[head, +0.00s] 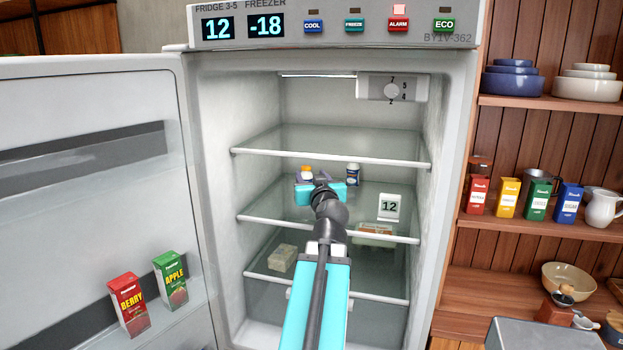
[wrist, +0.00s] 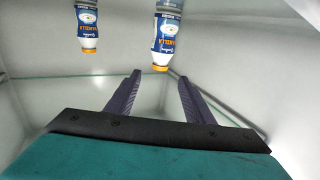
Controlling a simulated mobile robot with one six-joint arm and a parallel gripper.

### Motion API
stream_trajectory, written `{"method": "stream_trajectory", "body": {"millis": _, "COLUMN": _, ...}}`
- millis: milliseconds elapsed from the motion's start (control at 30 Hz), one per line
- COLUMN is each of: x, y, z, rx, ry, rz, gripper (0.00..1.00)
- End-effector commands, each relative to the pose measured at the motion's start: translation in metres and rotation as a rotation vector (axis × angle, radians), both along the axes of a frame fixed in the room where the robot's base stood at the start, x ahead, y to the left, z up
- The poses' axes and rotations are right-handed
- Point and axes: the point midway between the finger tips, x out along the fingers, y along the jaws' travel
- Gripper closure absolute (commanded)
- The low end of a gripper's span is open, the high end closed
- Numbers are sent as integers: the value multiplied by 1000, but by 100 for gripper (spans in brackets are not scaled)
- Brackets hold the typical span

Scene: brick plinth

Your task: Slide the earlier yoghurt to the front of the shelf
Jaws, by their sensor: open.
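Two yoghurt bottles stand at the back of the middle shelf (head: 275,210). The left one, the orange-capped yoghurt (head: 306,172), is partly hidden behind my gripper (head: 320,185). I cannot read any dates on the labels.
The upper shelf (head: 330,158) is close overhead and empty. Food packs (head: 283,257) sit on the shelf below. The open fridge door (head: 85,200) holds two juice cartons.

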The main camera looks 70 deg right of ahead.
Motion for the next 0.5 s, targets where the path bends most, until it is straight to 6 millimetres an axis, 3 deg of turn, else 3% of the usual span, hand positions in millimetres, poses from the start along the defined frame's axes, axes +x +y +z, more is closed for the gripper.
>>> {"method": "stream_trajectory", "body": {"millis": 500, "x": 24, "y": -43, "z": 1, "rx": 2, "ry": -1, "rz": 1, "gripper": 52}}
